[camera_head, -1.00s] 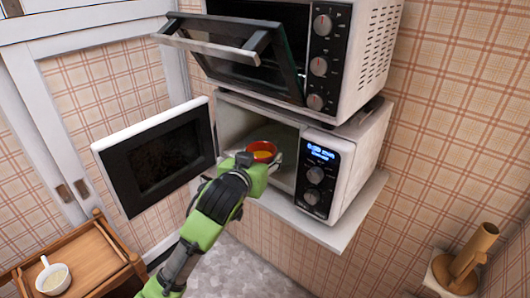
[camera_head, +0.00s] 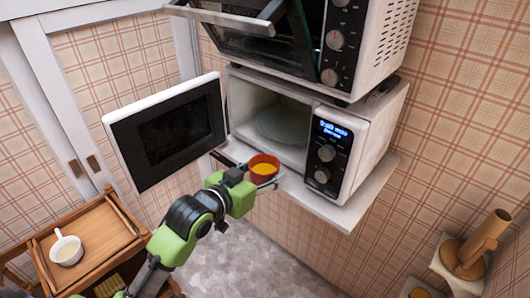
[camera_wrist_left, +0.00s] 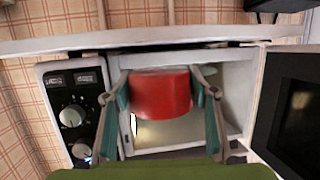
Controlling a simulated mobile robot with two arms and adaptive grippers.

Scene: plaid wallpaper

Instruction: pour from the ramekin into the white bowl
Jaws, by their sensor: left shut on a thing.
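The red ramekin (camera_head: 262,170) holds something yellow-orange and is upright in the head view. My left gripper (camera_head: 256,172) is shut on it, just outside the open microwave. In the left wrist view the ramekin (camera_wrist_left: 161,93) sits between the two fingers of the gripper (camera_wrist_left: 165,100). The white bowl (camera_head: 66,249), which has a handle and pale contents, stands on the wooden cart at the lower left, well away from the ramekin. My right gripper is not in view.
The microwave (camera_head: 352,180) stands on a white shelf with its door (camera_head: 172,130) open to the left. A toaster oven (camera_head: 372,50) above has its glass door down. The wooden cart (camera_head: 104,232) has a lower shelf. A brown object (camera_head: 478,246) stands at the right.

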